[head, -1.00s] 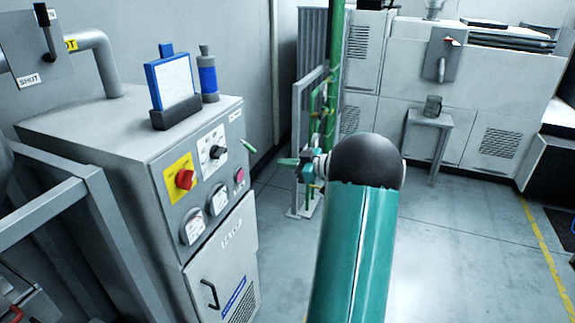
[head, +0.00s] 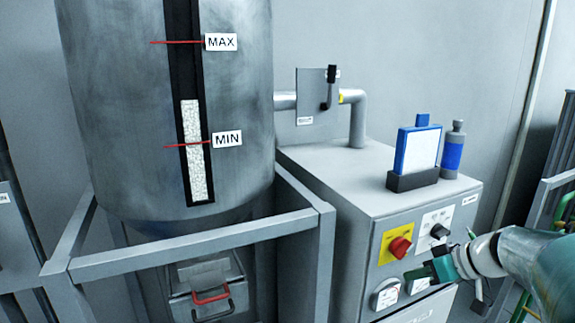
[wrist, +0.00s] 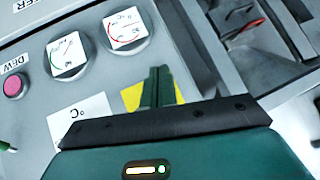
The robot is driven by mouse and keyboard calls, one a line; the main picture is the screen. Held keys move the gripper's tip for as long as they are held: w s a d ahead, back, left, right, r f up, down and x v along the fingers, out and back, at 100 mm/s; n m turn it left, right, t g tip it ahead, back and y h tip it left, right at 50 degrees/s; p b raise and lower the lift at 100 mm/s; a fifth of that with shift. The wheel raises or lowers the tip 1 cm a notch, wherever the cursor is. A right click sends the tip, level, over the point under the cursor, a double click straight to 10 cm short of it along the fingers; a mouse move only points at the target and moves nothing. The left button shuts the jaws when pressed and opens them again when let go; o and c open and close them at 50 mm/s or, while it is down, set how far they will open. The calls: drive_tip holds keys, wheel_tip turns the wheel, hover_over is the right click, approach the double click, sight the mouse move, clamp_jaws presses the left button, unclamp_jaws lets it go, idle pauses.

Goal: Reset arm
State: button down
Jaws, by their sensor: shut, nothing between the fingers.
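My gripper (head: 418,274) shows at the lower right of the head view, in front of the control face of a grey cabinet (head: 330,185). My teal arm comes in from the right edge. In the wrist view the two green fingers (wrist: 158,86) are together with nothing between them. They overlap a yellow plate (wrist: 180,92) on the cabinet face. The gripper covers part of the lower gauges in the head view. I cannot tell the exact gap between fingertips and panel, and no contact is visible.
The cabinet carries a red knob (head: 399,247), a black knob (head: 439,231) and a left gauge (head: 386,294). A blue-framed panel (head: 418,150) and a blue-banded bottle (head: 453,150) stand on top. A steel hopper (head: 110,110) with a metal rail frame (head: 200,245) fills the left.

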drive_tip(key=s+a+m+h, duration=0.2)
drive_tip(key=s+a+h, duration=0.1)
drive_tip(key=s+a, duration=0.4)
drive_tip(key=s+a+m+g+h, duration=0.1)
drive_tip(key=s+a+m+h, duration=0.1)
drive_tip(key=s+a, duration=0.6)
drive_tip(key=shift+s+a+m+h, duration=0.35)
drive_tip(key=shift+s+h, duration=0.45)
drive_tip(key=shift+s, duration=1.55)
